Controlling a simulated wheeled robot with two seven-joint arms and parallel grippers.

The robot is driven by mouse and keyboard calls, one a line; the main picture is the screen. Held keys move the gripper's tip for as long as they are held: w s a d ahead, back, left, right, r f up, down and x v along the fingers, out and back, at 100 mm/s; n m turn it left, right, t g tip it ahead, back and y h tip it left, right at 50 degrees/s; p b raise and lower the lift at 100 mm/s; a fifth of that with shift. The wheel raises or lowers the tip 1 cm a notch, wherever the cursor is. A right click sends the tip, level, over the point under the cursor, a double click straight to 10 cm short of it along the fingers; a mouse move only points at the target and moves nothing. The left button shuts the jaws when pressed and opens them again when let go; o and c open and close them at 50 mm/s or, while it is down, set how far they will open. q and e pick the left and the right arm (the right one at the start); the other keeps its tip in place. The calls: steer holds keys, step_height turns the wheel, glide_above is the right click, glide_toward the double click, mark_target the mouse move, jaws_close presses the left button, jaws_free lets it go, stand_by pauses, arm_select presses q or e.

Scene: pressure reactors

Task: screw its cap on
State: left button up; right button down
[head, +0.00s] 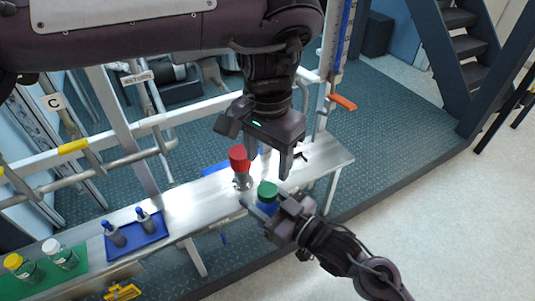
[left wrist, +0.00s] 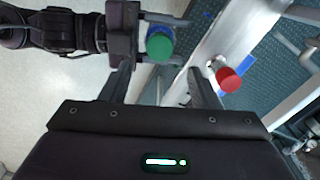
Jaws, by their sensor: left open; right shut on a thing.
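A bottle with a blue body (head: 266,208) is held in my right gripper (head: 264,205), which is shut on it over the bench edge. A green cap (head: 268,188) sits at its top; I cannot tell whether it is threaded on. In the left wrist view the green cap (left wrist: 160,46) shows from above, beyond and between my left gripper's fingers. My left gripper (head: 264,163) is open and empty, above and close to the cap, not visibly touching it. My right gripper shows at the upper left of the left wrist view.
A red-topped fitting (head: 239,160) stands on the metal bench (head: 190,200) close to the left gripper; it also shows in the left wrist view (left wrist: 228,79). A blue tray (head: 135,236) and yellow- and white-capped bottles on a green mat (head: 75,262) are farther left. Pipe rails run behind.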

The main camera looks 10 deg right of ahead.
mark_target(268, 189)
stand_by(0.3)
arm_select(q)
steer(key=shift+f, duration=4)
